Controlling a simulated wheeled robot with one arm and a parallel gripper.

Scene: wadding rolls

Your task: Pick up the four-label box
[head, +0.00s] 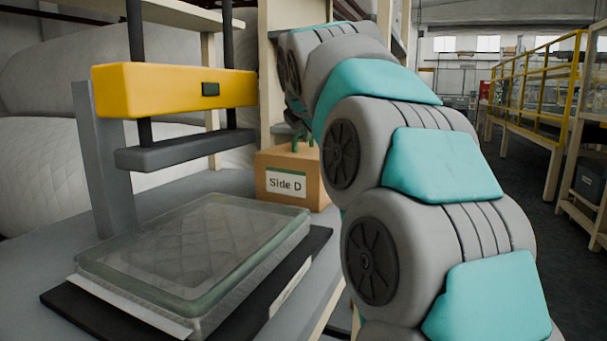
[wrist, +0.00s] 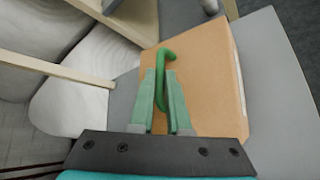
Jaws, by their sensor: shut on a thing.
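The four-label box (head: 288,166) is a brown box with a white label reading "Side D" on the face toward the head camera. It stands on the grey table behind the press. In the wrist view its plain brown top (wrist: 205,75) shows, with a green hook-shaped handle (wrist: 168,58) on it. My gripper (wrist: 164,76) has green fingers and is shut on the handle. In the head view my arm hides the right side of the box and most of the gripper. The box seems to rest on the table; I cannot tell whether it is lifted.
A press with a yellow crossbar (head: 172,88) stands at left. Below it a clear-lidded tray (head: 190,250) lies on a black mat (head: 75,302). The grey table (head: 58,262) holds these. White wadding rolls (head: 45,165) lie behind. A yellow railing (head: 540,85) stands far right.

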